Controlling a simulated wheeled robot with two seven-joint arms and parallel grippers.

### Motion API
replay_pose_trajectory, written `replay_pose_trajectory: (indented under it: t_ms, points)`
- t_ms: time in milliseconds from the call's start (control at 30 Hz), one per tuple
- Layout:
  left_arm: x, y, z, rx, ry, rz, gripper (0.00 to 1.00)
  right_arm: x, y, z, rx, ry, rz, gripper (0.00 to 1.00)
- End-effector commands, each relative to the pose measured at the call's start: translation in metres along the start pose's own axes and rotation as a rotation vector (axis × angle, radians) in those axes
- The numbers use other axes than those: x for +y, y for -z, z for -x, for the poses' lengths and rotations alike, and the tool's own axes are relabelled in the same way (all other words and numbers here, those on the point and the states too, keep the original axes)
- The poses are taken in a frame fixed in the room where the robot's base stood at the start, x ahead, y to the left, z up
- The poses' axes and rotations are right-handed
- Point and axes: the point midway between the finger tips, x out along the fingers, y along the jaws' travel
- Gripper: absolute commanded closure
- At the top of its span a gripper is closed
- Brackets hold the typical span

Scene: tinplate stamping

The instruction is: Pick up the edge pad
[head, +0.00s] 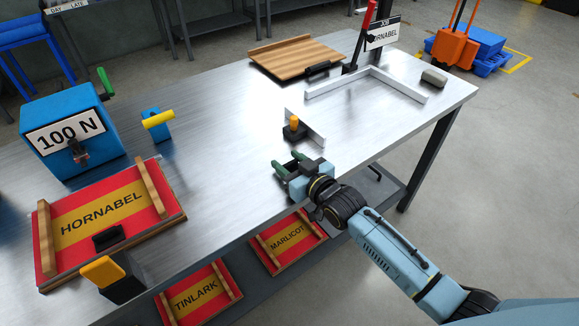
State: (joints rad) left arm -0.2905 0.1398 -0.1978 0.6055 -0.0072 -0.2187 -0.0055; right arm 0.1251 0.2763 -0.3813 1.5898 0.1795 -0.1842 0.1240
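A small grey block with rounded edges (434,78), which looks like the edge pad, lies on the metal table near its far right corner. Nothing touches it. My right gripper (289,164) is over the table's front edge, left of and nearer than the grey block, well apart from it. Its green-tipped fingers are spread with nothing seen between them. My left gripper is not in view.
A white corner fence (365,78), a sign post (382,34) and a wooden board (296,57) stand near the grey block. An orange-topped black piece (294,129) stands just beyond my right gripper. A blue 100 N box (70,125) and the HORNABEL plate (105,215) are left.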

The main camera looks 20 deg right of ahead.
Motion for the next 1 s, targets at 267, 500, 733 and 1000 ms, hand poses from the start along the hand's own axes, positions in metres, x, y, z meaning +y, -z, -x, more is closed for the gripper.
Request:
replay_pose_trajectory:
  t_ms: [267, 500, 733, 1000]
  points:
    - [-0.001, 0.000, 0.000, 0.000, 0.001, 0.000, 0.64, 0.000, 0.000, 0.000, 0.000, 0.000, 0.000, 0.77]
    - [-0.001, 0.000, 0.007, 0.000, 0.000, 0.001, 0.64, 0.000, 0.021, 0.003, 0.003, 0.000, 0.000, 0.77]
    - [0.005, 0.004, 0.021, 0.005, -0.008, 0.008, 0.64, 0.000, 0.069, 0.010, 0.003, 0.000, 0.001, 0.77]
    - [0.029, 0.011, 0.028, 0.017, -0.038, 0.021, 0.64, 0.000, 0.098, 0.015, 0.000, -0.001, 0.000, 0.77]
